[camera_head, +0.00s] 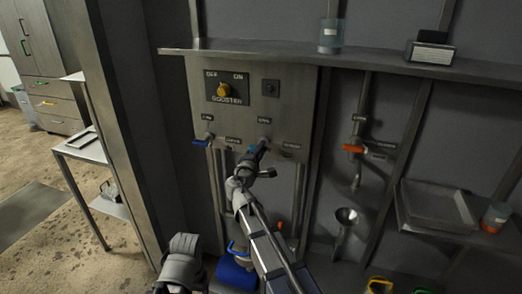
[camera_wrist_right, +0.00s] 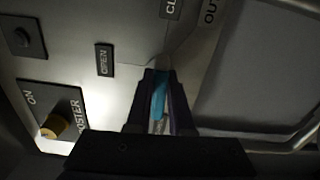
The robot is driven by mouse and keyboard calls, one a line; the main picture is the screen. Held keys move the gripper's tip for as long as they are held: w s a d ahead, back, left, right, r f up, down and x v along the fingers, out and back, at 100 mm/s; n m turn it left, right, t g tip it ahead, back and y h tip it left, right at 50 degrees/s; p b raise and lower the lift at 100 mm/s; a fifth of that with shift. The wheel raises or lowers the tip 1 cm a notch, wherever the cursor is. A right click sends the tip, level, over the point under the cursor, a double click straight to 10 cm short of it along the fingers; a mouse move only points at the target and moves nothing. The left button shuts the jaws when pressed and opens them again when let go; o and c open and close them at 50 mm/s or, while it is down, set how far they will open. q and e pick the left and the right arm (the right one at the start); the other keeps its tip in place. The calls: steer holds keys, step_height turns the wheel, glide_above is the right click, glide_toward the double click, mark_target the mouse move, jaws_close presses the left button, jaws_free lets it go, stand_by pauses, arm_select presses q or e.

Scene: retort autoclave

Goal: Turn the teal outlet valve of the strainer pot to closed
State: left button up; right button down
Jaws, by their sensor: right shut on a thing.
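The teal valve handle (camera_wrist_right: 158,98) is between the fingers of my right gripper (camera_wrist_right: 160,85) in the wrist view, and the gripper is shut on it. In the head view my right gripper (camera_head: 259,150) reaches up to the steel panel (camera_head: 297,85) and hides most of the valve. In the wrist view an OPEN label (camera_wrist_right: 104,60) is left of the fingers and a partly cut-off label starting "CL" (camera_wrist_right: 170,8) is above them. The strainer pot cannot be made out clearly.
A blue-handled valve (camera_head: 202,142) is left on the same panel, under the yellow booster knob (camera_head: 223,90). An orange-handled valve (camera_head: 354,149) is to the right, above a funnel (camera_head: 346,215). A shelf (camera_head: 400,66) runs above. A metal tray (camera_head: 437,205) stands at the right.

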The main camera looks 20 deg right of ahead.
steer(key=shift+f+m, duration=0.1)
steer(key=shift+m, duration=0.4)
steer(key=c, duration=0.8)
jaws_free()
steer(key=v, duration=0.8)
steer(key=shift+w, duration=0.1)
